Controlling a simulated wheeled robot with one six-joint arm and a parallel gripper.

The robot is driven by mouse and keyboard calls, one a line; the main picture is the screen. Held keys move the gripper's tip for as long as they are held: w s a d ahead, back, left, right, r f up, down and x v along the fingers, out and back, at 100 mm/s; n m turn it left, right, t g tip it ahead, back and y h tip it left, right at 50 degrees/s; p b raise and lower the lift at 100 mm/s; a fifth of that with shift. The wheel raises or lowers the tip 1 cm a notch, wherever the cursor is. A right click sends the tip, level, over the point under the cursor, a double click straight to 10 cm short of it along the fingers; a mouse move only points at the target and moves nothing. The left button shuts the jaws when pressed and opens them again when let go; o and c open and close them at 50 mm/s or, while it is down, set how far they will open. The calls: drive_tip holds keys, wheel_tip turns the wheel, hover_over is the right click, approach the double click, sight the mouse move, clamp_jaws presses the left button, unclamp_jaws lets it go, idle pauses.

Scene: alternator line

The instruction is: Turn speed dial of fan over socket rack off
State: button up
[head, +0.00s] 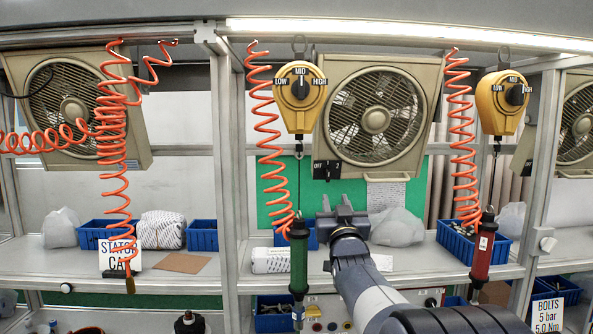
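The middle fan (403,92), a beige box fan with a round grille, is mounted behind the workbench. A black speed dial plate (327,170) sits at its lower left, marked OFF on the left and 2 on the right. The pointer setting is too small to read surely. My gripper (340,203) is below the dial, a little to its right and apart from it. It is seen from behind, so its opening is unclear. A left fan (62,100) and a right fan (578,118) also show. I cannot make out a socket rack.
Yellow tool balancers (299,97) and (503,103) hang in front, with a green tool (298,265) and a red tool (483,255) below. Orange coiled hoses (268,130) hang beside the middle fan. Blue bins (460,243) and plastic bags (397,227) stand on the shelf.

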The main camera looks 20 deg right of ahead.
sight(329, 172)
drive_tip(key=p+x, duration=0.2)
drive_tip(key=x, duration=0.3)
drive_tip(key=r+p+x, duration=0.1)
drive_tip(key=p+x, duration=0.2)
drive_tip(key=x, duration=0.3)
drive_tip(key=shift+r, duration=0.15)
clamp_jaws()
